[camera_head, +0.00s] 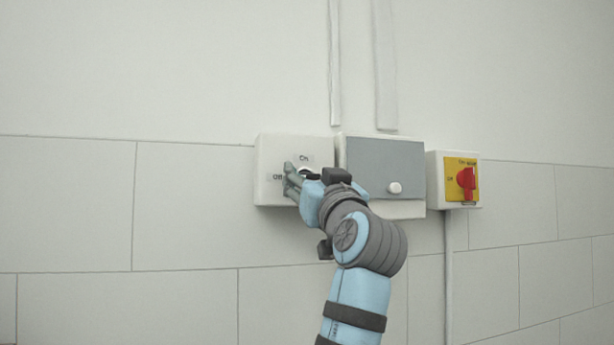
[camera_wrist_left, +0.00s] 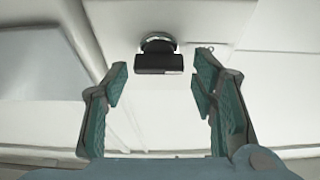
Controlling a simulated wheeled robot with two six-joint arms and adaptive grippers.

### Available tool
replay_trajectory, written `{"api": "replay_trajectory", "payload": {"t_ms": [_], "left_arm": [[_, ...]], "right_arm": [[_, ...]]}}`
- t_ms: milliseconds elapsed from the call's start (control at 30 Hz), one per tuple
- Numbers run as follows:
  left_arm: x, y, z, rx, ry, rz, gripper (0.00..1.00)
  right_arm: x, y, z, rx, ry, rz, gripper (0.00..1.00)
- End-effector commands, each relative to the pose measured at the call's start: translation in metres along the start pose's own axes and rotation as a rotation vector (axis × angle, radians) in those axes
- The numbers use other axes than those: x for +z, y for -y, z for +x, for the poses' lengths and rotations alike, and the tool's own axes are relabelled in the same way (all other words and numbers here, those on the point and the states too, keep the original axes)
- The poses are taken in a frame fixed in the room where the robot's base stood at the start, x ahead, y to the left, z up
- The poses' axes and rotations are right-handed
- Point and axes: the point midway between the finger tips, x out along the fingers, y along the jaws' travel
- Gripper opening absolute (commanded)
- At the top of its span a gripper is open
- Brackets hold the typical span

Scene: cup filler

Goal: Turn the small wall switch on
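A white wall box (camera_head: 267,155) with "On" and "Off" lettering hangs on the wall left of centre. Its knob is mostly hidden behind my gripper in the head view. In the left wrist view the black knob (camera_wrist_left: 158,62) on a silvery round base shows clearly, but I cannot tell which marking it points to. My left gripper (camera_head: 291,181) is at the front of this box. In the left wrist view its fingers (camera_wrist_left: 161,78) are open, with the knob between and just beyond the tips. I see no contact. My right gripper is not in view.
A grey-fronted box (camera_head: 385,160) with a white button (camera_head: 394,188) adjoins on the right. Further right is a smaller box with a yellow plate and red rotary switch (camera_head: 467,180). Conduits (camera_head: 385,65) run up the wall. The wall left of the boxes is clear.

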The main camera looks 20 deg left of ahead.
Motion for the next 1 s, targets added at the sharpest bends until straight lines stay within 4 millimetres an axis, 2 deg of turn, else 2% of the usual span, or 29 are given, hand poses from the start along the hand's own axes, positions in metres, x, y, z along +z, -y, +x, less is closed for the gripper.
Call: {"api": "replay_trajectory", "payload": {"t_ms": [33, 200, 667, 1000], "left_arm": [[0.000, 0.000, 0.000, 0.000, 0.000, 0.000, 0.39], [0.001, 0.001, 0.000, -0.002, 0.001, 0.001, 0.12], [0.002, 0.003, 0.000, 0.022, 0.002, 0.068, 0.12], [0.002, 0.006, 0.000, 0.116, 0.003, 0.297, 0.12]], "right_arm": [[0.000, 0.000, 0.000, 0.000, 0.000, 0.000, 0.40], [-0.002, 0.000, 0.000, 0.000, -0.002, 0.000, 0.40], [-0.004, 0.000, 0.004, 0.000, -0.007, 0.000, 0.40], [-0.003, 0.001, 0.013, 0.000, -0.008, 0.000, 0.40]]}}
